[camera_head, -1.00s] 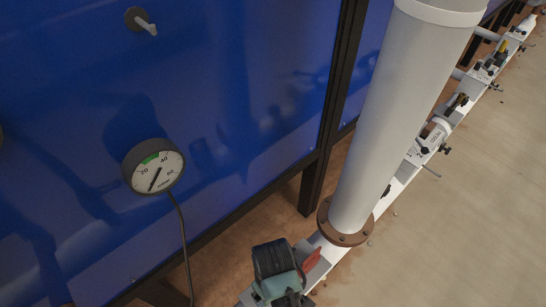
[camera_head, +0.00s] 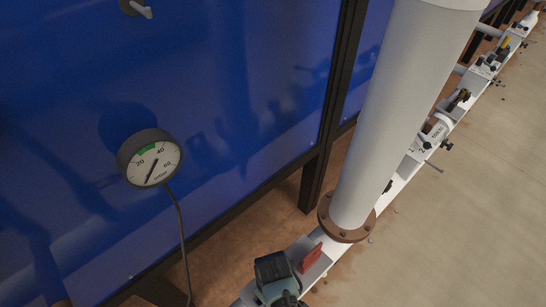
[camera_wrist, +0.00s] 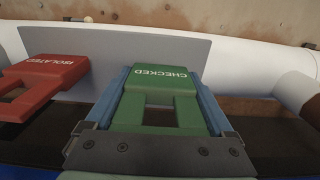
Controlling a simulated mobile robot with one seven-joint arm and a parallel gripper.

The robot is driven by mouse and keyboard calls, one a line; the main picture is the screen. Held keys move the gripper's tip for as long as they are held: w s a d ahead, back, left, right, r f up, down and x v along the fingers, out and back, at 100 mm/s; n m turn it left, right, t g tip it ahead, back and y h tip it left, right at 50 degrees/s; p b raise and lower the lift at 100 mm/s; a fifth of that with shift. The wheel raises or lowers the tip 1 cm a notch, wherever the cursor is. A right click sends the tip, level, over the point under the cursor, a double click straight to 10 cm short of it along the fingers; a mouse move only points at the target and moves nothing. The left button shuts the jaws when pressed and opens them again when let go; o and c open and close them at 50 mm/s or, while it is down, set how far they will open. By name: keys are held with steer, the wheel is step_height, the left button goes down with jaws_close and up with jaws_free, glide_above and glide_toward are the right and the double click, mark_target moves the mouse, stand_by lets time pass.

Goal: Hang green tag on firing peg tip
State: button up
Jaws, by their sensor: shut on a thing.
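The green tag (camera_wrist: 160,98), marked CHECKED, sits between the blue fingers of my gripper (camera_wrist: 159,78) in the wrist view. My gripper is shut on it, and the tag's window opening faces the wrist. A red tag (camera_wrist: 42,76), marked ISOLATED, lies to the left, apart from the fingers; it also shows in the head view (camera_head: 310,258). In the head view my wrist is at the bottom edge, and the green tag is hidden. A pale peg (camera_head: 143,11) on a dark round base sticks out of the blue panel at top left, partly cut off. I cannot tell whether it is the firing peg.
A round gauge (camera_head: 150,159) with a hanging cable is on the blue panel (camera_head: 240,120). A thick upright white pipe (camera_head: 395,110) stands right of a dark post (camera_head: 333,110). A white rail (camera_head: 405,170) with several fittings runs to the upper right.

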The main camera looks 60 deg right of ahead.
steer(key=shift+f, duration=0.3)
steer(key=shift+f, duration=0.1)
steer(key=shift+f, duration=0.15)
steer(key=o, duration=1.1)
steer(key=shift+o, duration=0.2)
steer(key=shift+b, duration=0.35)
step_height(320, 180, up, 13)
steer(key=p, duration=0.3)
